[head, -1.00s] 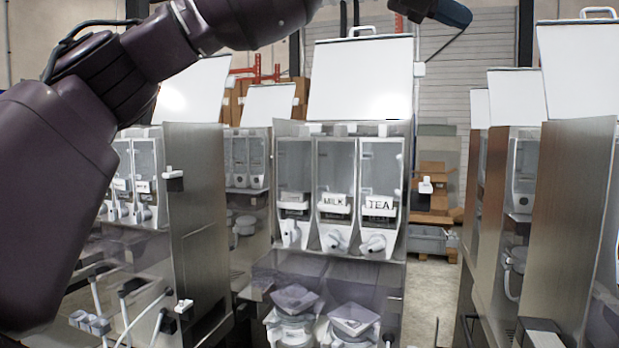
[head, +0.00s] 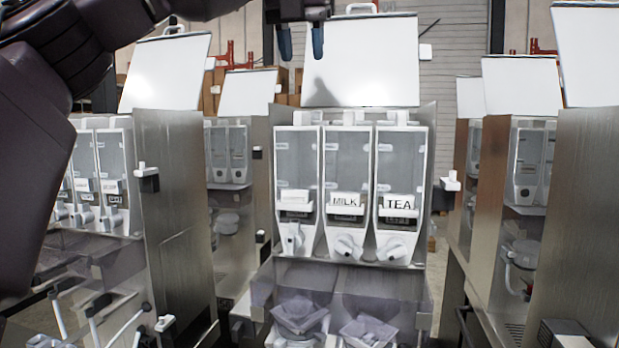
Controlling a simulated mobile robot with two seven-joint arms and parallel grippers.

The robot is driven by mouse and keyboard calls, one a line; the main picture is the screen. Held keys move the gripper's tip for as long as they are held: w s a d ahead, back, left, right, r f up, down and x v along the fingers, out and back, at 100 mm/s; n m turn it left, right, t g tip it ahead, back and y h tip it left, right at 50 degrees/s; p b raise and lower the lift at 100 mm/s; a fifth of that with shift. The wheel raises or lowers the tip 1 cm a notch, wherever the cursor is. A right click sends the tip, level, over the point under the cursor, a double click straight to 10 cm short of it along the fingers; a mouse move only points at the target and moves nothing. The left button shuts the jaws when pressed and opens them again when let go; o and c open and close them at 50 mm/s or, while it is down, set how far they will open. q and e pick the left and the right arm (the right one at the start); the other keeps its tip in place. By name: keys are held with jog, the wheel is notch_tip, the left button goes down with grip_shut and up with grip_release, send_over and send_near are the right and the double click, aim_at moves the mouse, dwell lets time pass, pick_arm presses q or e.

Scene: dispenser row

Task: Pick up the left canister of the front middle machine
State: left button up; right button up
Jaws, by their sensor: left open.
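The front middle machine (head: 427,180) holds a row of three clear-fronted canisters under its raised white lid (head: 385,65). The left canister (head: 298,160) has a white label too blurred to read and a white spout at its base. The middle canister (head: 347,160) is labelled MILK and the right canister (head: 400,160) TEA. My left gripper (head: 302,48) is open and empty, its two blue-tipped fingers pointing down. In the picture it is above the left canister, in front of the lid, apart from the canister. My right gripper is out of view.
Other machines with raised lids stand to the left (head: 180,200) and right (head: 587,220). Two whippers or bowls (head: 300,315) sit under the canisters behind a clear cover. A white latch (head: 450,182) sticks out right of the machine.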

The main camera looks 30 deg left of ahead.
pick_arm(q)
jog(key=x, duration=0.4)
jog(key=shift+w+a, duration=0.15)
jog(key=shift+a, duration=0.2)
jog(key=shift+w+d+f, duration=0.15)
jog(key=shift+w+f, duration=0.05)
jog(key=shift+f, duration=0.55)
jog(key=shift+p+x, duration=0.3)
jog(key=shift+x, duration=2.35)
jog(key=shift+s, duration=0.15)
grip_shut()
